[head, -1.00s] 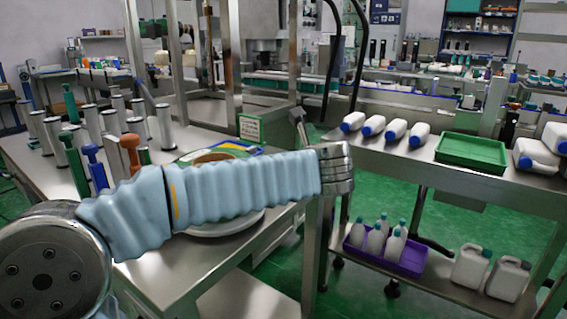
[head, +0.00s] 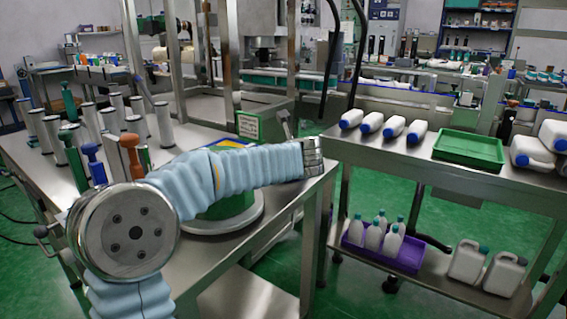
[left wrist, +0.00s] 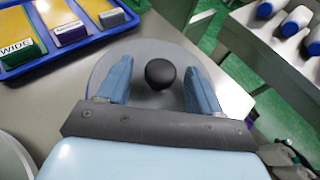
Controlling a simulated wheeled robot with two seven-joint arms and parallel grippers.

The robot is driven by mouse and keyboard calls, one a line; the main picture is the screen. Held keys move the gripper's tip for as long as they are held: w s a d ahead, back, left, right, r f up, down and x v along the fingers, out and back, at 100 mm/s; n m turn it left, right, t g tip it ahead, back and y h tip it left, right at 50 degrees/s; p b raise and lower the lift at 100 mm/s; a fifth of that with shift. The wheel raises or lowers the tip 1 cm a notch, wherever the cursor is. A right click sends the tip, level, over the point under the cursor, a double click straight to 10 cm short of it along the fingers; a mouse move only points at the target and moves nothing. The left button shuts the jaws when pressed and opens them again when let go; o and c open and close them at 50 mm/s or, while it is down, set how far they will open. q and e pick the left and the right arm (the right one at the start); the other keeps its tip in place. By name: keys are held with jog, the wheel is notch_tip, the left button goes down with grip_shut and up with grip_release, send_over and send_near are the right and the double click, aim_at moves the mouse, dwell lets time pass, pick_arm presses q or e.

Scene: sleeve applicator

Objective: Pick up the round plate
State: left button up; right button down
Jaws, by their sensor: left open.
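The round plate (left wrist: 146,98) is a flat grey disc with a black ball knob (left wrist: 160,74) at its middle, seen in the left wrist view. My left gripper (left wrist: 158,62) is open above it. Its two blue fingers stand on either side of the knob with a visible gap on both sides; I cannot tell how far above the disc they are. In the head view my left arm's blue sleeve crosses the table and hides the plate and fingers. My right gripper is not in view.
A blue tray (left wrist: 75,43) with labelled blocks lies beside the plate. A green drum (head: 228,207) on a round pale base (head: 250,222) stands on the steel table. Several upright cylinders (head: 163,125) stand at left. Capped bottles (head: 370,123) lie on the right-hand bench.

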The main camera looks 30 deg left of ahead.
pick_arm(q)
jog(key=shift+c, duration=0.3)
grip_shut()
jog(key=shift+r, duration=0.1)
